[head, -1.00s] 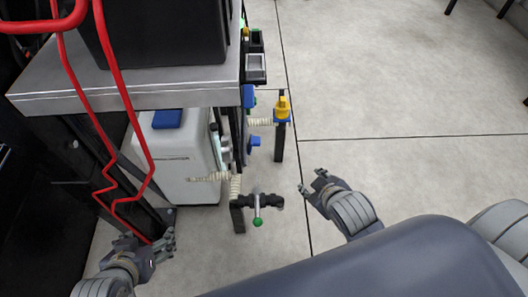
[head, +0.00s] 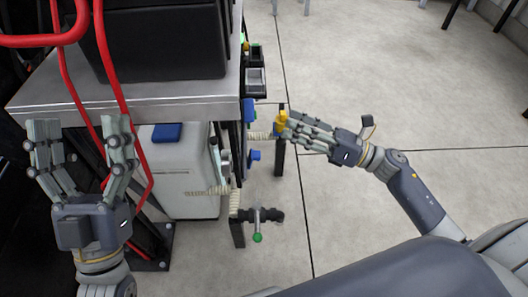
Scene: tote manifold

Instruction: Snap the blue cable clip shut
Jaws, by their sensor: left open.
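I cannot make out a blue cable clip for certain. A small blue part (head: 254,155) sticks out at the right side of the bench frame. A yellow handle (head: 281,121) stands on a dark post to its right. My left gripper (head: 82,135) is open and empty, fingers pointing up, in front of the bench's left part near the red cable (head: 148,160). My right gripper (head: 286,127) reaches in from the right with its fingertips at the yellow handle. Whether it grips the handle is hard to tell.
The metal bench (head: 180,97) carries a black box (head: 155,45). A white tote (head: 180,180) with a blue cap (head: 166,132) stands beneath. A valve with a green-tipped lever (head: 257,237) is low in front.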

